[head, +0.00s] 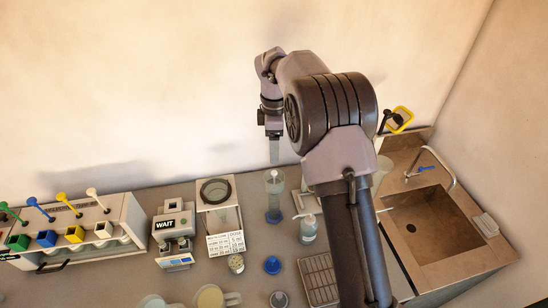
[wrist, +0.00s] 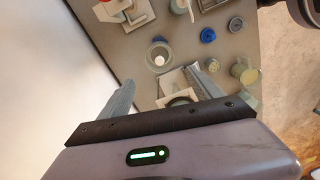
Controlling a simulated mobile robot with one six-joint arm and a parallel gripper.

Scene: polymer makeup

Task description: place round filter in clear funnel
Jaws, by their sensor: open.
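My gripper (head: 274,161) hangs fingers-down above the clear funnel (head: 274,186), which stands upright at the back of the counter over a blue base. In the wrist view my two fingers are spread (wrist: 164,93) with nothing between them. The round clear rim of the funnel (wrist: 149,55) shows beyond the fingertips, between them. A small pale round patch (wrist: 159,60) shows inside it; I cannot tell whether this is the round filter or the funnel's own bottom. I see no other clear sign of the filter.
A white stand with a dark ring (head: 215,190) is left of the funnel, beside a "WAIT" device (head: 172,232). A bottle (head: 308,228) stands close at the right front.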

